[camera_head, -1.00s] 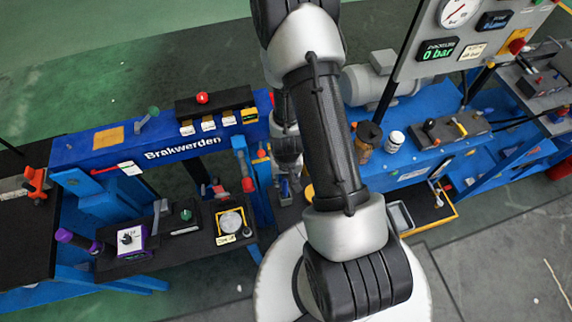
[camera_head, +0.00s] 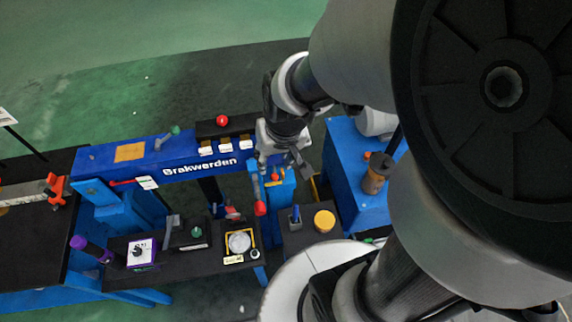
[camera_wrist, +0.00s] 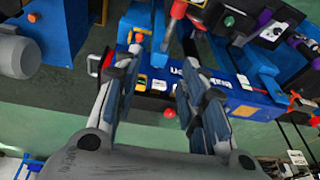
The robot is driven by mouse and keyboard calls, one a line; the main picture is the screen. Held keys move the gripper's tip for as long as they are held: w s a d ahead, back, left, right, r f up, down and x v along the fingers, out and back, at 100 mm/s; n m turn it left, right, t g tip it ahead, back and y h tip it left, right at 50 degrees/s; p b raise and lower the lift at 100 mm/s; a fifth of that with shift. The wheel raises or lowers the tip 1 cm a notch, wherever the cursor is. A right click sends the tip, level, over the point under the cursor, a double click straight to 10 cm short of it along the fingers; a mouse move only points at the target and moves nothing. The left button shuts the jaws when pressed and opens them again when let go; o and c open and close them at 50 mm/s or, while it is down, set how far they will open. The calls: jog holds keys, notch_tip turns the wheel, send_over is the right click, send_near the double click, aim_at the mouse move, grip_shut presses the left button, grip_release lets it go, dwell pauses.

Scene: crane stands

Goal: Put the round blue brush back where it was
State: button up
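I cannot pick out a round blue brush with certainty. A small upright blue item (camera_head: 295,214) stands on a dark block near the front of the bench in the head view; it is too small to tell if it is the brush. My gripper (camera_head: 283,163) hangs beside the right end of the blue beam, above and behind that item. In the wrist view my gripper (camera_wrist: 161,48) has its two fingers wide apart, with nothing held between them.
The blue beam marked Brakwerden (camera_head: 200,168) runs left of my gripper. A red-tipped lever (camera_head: 260,207) stands close below it. A round yellow lid (camera_head: 324,221) is beside the blue item. A brown jar (camera_head: 376,174) stands on the right bench. My arm hides the far right.

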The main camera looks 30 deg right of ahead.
jog(key=s+a+r+n+t, duration=0.1)
jog(key=s+a+r+n, duration=0.1)
jog(key=s+r, duration=1)
jog(key=shift+a+r, duration=0.25)
jog(key=shift+a, duration=0.3)
